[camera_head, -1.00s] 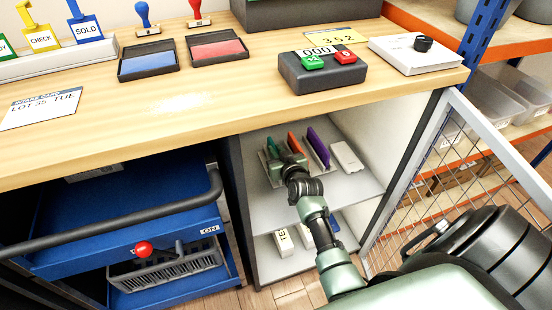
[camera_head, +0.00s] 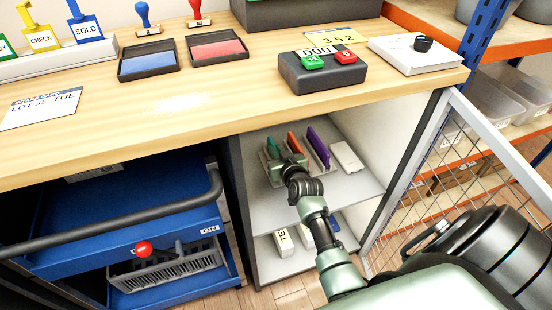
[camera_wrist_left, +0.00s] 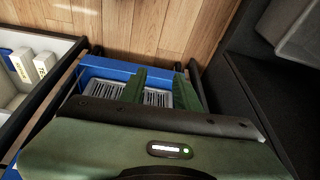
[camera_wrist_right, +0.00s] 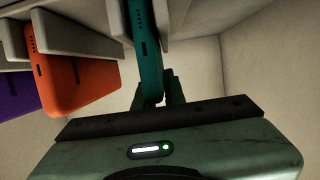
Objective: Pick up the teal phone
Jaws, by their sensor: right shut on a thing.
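The teal phone (camera_head: 273,147) stands on edge in a light rack on the upper shelf of the open cabinet, left of the orange phone (camera_head: 294,142) and the purple phone (camera_head: 318,147). My right gripper (camera_head: 288,163) reaches into the cabinet. In the right wrist view the teal phone (camera_wrist_right: 147,50) runs down between the fingers of my right gripper (camera_wrist_right: 157,95), which is shut on its near end. The phone's far end is still between the rack's dividers. My left gripper (camera_wrist_left: 160,80) is open and empty above the blue cart.
A white box (camera_head: 346,156) lies right of the rack. The cabinet's side walls and the wooden counter (camera_head: 190,105) above enclose the shelf. The mesh door (camera_head: 440,165) stands open at the right. The blue cart (camera_head: 130,235) is at the left.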

